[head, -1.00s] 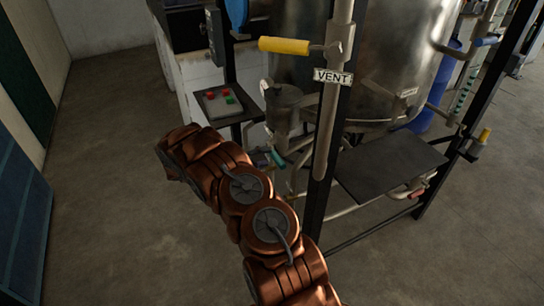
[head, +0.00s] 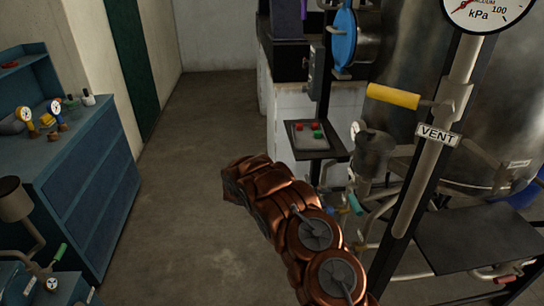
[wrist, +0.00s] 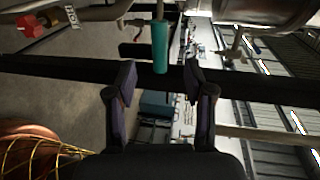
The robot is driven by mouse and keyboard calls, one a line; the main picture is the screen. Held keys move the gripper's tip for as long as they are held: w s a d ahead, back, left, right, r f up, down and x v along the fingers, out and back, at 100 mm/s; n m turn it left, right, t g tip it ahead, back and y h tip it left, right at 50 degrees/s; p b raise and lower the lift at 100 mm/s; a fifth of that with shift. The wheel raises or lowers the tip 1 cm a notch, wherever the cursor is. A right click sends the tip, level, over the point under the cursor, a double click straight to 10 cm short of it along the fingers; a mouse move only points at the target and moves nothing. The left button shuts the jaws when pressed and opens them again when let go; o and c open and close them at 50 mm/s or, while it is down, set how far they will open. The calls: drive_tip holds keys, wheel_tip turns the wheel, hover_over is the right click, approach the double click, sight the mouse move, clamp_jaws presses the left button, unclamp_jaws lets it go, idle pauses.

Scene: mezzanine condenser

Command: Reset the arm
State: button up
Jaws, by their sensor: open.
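My copper-coloured arm reaches up from the bottom of the head view, left of the steel vessel (head: 420,110). Its far end points left and away, and the gripper cannot be made out there. In the wrist view my gripper (wrist: 158,85) is open, with its two dark fingers apart and nothing held between them. A teal handle (wrist: 160,46) shows just beyond the fingertips, in line with the gap; I cannot tell how far off it is.
A yellow-handled valve (head: 393,96) and a VENT label (head: 438,135) are on the pipe at right. A button box (head: 307,135) sits on a small shelf. A blue cabinet (head: 85,175) with gauges stands left. The floor (head: 190,150) between is clear.

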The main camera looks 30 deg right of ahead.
drive_tip(key=shift+r, duration=0.1)
drive_tip(key=s+a+r+m+g+y, duration=0.1)
drive_tip(key=s+a+r+m+y, duration=0.25)
drive_tip(key=s+r+m, duration=0.45)
drive_tip(key=s+a+r+m+y, duration=0.3)
drive_tip(key=s+a+r+m, duration=0.2)
drive_tip(key=s+r+m, duration=0.3)
drive_tip(key=s+a+r+m+t+y, duration=0.2)
drive_tip(key=s+a+m+y, duration=0.6)
drive_tip(key=s+a+m, duration=0.8)
drive_tip(key=s+a+t, duration=0.2)
drive_tip(key=s+a, duration=0.3)
drive_tip(key=a, duration=0.1)
drive_tip(key=shift+y, duration=0.25)
drive_tip(key=shift+c, duration=0.2)
